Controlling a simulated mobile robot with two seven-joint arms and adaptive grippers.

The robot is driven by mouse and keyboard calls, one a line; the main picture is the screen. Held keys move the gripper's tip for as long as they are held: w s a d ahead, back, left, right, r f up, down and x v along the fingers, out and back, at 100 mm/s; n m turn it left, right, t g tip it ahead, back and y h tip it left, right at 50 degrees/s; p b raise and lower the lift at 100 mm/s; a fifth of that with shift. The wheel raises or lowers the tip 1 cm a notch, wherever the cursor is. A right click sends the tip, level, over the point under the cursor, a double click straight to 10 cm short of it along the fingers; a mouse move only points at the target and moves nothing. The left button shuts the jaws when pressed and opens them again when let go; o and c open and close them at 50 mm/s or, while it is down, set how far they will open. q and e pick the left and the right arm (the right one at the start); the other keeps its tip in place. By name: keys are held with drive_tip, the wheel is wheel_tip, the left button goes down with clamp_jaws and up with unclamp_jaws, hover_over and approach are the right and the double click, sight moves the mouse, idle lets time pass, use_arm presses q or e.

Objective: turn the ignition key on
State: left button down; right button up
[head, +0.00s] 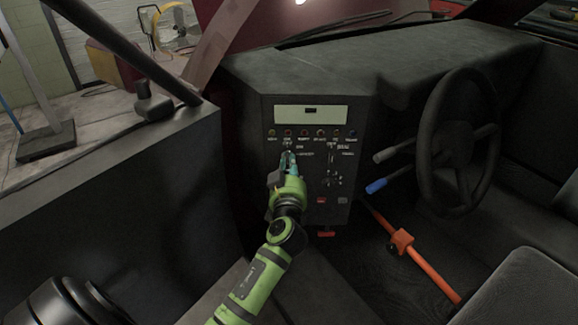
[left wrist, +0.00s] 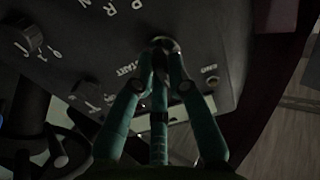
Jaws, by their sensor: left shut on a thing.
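The ignition key (left wrist: 163,43) shows in the left wrist view as a small rounded metallic piece at my fingertips, mostly hidden by them. It sits at the face of the black control panel (head: 270,117), close to the printed word START. My left gripper (head: 288,157) is shut on it, and its teal fingers (left wrist: 160,65) meet there in the left wrist view. In the head view the gripper covers the key and its slot, so its turn angle cannot be told. My right gripper is not in view.
A row of small coloured lamps (head: 304,133) lies above the gripper. A black knob (left wrist: 28,37) and a second one (left wrist: 86,90) stand on the panel nearby. The steering wheel (head: 458,140), a blue-tipped lever (head: 377,186) and an orange bar (head: 430,270) are to the right.

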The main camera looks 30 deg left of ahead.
use_arm(q)
drive_tip(key=shift+f+m+p, duration=0.15)
drive_tip(key=shift+m+p, duration=0.25)
drive_tip(key=shift+m, duration=3.9)
drive_tip(key=c, duration=1.2)
unclamp_jaws()
